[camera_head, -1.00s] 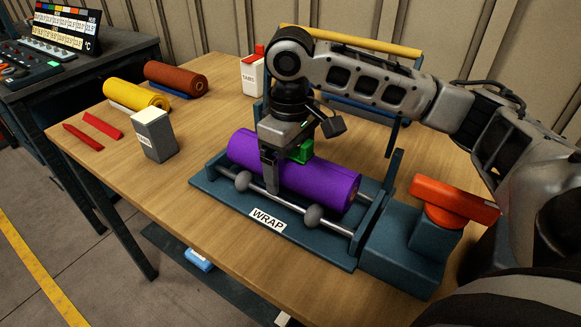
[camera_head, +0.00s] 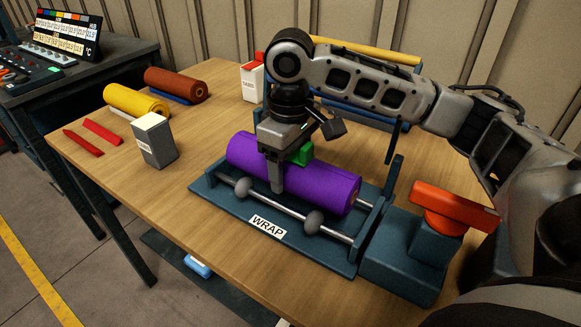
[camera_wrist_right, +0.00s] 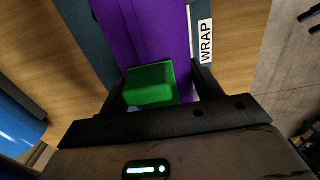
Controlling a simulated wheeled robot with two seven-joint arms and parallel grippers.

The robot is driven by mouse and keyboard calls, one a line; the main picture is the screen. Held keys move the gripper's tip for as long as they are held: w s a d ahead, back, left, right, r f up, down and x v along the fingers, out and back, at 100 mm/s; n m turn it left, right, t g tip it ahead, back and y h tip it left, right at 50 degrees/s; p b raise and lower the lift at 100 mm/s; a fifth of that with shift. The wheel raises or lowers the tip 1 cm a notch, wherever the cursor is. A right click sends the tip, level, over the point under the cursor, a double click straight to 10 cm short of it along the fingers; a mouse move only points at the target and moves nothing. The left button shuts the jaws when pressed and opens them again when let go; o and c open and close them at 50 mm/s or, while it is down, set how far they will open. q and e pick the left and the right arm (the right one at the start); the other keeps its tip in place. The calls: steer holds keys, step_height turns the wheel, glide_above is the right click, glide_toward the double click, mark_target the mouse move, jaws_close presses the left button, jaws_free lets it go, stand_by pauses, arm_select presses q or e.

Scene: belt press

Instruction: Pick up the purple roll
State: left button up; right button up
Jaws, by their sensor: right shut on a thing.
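The purple roll (camera_head: 322,180) is over the blue-grey wrap stand (camera_head: 215,193) in the head view, slightly above its front rail. My right gripper (camera_head: 285,172) comes from above and is shut on the roll near its middle, with one finger down the front side. The far finger is hidden. In the right wrist view the purple roll (camera_wrist_right: 145,30) runs between the fingers. A green block (camera_wrist_right: 150,83) sits between the fingers against the roll, and it also shows in the head view (camera_head: 303,154). My left gripper is not in view.
The stand's metal rail (camera_head: 285,208) has two grey knobs. An orange-topped blue block (camera_head: 450,205) stands right of it. A white-grey box (camera_head: 155,140), yellow roll (camera_head: 135,99), brown roll (camera_head: 177,84) and red strips (camera_head: 103,132) lie left. A yellow bar (camera_head: 365,50) is behind.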

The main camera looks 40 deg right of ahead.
steer(key=s+a+r+p, duration=0.2)
steer(key=a+r+p, duration=0.1)
steer(key=a+r, duration=0.9)
steer(key=shift+s+a+r, duration=0.2)
steer(key=shift+a, duration=0.75)
